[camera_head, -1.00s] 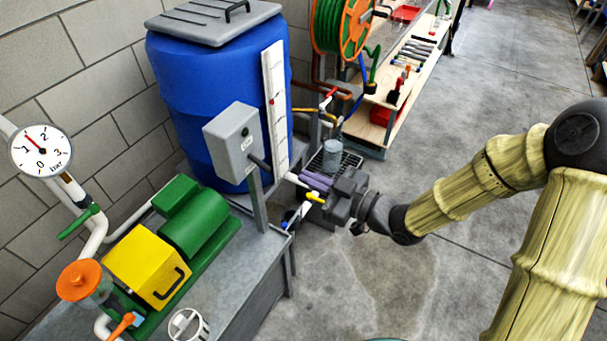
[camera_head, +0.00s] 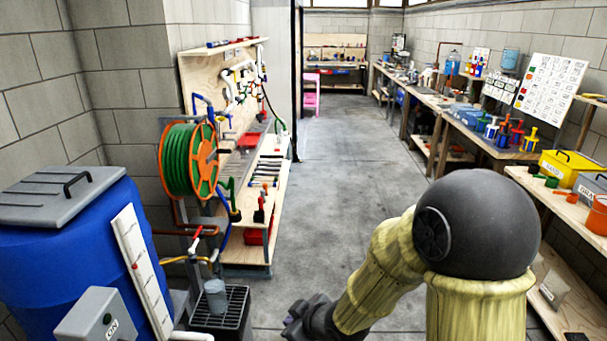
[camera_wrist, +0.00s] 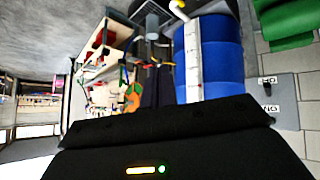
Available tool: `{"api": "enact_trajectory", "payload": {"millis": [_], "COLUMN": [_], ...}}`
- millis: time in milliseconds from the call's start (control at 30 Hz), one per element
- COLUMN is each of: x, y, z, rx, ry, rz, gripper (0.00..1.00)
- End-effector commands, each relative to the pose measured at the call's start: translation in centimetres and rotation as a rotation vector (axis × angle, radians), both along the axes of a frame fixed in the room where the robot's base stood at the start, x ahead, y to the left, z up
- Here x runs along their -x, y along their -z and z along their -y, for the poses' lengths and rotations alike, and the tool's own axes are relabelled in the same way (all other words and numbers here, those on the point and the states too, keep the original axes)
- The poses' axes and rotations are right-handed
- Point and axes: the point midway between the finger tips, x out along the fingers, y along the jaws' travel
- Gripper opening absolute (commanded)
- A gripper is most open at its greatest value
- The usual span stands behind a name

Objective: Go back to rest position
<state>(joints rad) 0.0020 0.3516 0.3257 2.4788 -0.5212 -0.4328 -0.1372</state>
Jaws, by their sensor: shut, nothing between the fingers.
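My arm reaches down and forward from the right in the head view. In the wrist view, my dark wrist housing fills the lower part, and the shut fingers (camera_wrist: 154,88) show dark in the middle. A grey cup (camera_head: 215,295) stands on the black drain tray (camera_head: 238,322), apart from my gripper; the cup also shows in the wrist view (camera_wrist: 152,25).
A blue drum (camera_head: 80,255) and a grey switch box (camera_head: 98,315) stand at the left. A green hose reel (camera_head: 185,160) and a tool shelf (camera_head: 250,245) lie beyond. Workbenches (camera_head: 500,155) line the right. The concrete floor (camera_head: 340,190) between is clear.

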Motion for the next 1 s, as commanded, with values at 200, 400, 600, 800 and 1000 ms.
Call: {"api": "enact_trajectory", "payload": {"millis": [200, 400, 600, 800, 1000], "x": [2.5, 8.0, 10.8, 10.8, 10.7], "y": [-3.2, -5.9, -6.7, -6.6, -6.6], "z": [10.8, 16.7, 17.8, 17.8, 17.8], "rx": [0.137, 0.126, 0.091, 0.092, 0.092], "ry": [0.437, 0.789, 0.917, 0.917, 0.916], "rz": [-0.214, -0.449, -0.564, -0.567, -0.565], "gripper": [0.0, 0.0, 0.0, 0.0, 0.0]}}
